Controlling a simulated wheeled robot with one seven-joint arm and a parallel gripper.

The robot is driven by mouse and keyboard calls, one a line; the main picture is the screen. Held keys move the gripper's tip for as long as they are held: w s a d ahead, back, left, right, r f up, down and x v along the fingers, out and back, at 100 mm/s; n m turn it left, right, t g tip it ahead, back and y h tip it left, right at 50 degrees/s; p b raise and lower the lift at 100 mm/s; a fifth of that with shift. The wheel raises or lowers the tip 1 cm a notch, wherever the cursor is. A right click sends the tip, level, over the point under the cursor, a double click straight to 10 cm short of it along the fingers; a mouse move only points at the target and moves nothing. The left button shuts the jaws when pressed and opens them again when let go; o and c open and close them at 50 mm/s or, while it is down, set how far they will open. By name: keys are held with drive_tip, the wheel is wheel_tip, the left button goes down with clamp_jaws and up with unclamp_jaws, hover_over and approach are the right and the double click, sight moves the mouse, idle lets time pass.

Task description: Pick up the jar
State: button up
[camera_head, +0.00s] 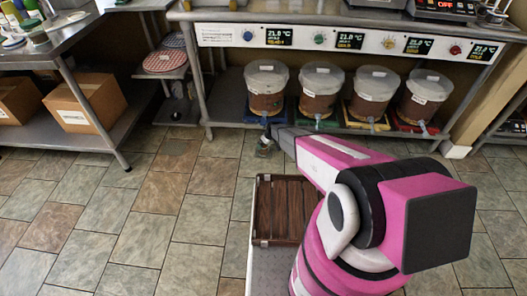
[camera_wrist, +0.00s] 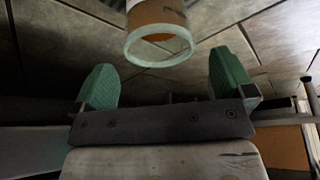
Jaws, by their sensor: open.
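A jar-like cylinder (camera_wrist: 157,33) with a pale green glassy rim and an orange-brown band shows at the top of the wrist view. Its upper part is cut off by the frame edge. My gripper (camera_wrist: 165,72) has two green fingers spread wide apart, with nothing between them. The cylinder lies just past the fingertips, roughly centred between them, and appears apart from both. In the head view my pink arm reaches toward the bucket shelf, and a small greenish shape at its far end is too small to tell apart as finger or jar.
Several lidded buckets (camera_head: 266,88) with taps stand on the low shelf under a control panel (camera_head: 305,38). A brown slatted crate (camera_head: 283,208) is beside my arm. Cardboard boxes (camera_head: 85,103) sit on the left shelf. The tiled floor (camera_head: 140,215) at left is clear.

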drive_tip(key=x, duration=0.5)
drive_tip(key=shift+s, duration=0.1)
drive_tip(key=c, duration=1.1)
drive_tip(key=shift+c, duration=0.7)
drive_tip(key=shift+r, duration=0.15)
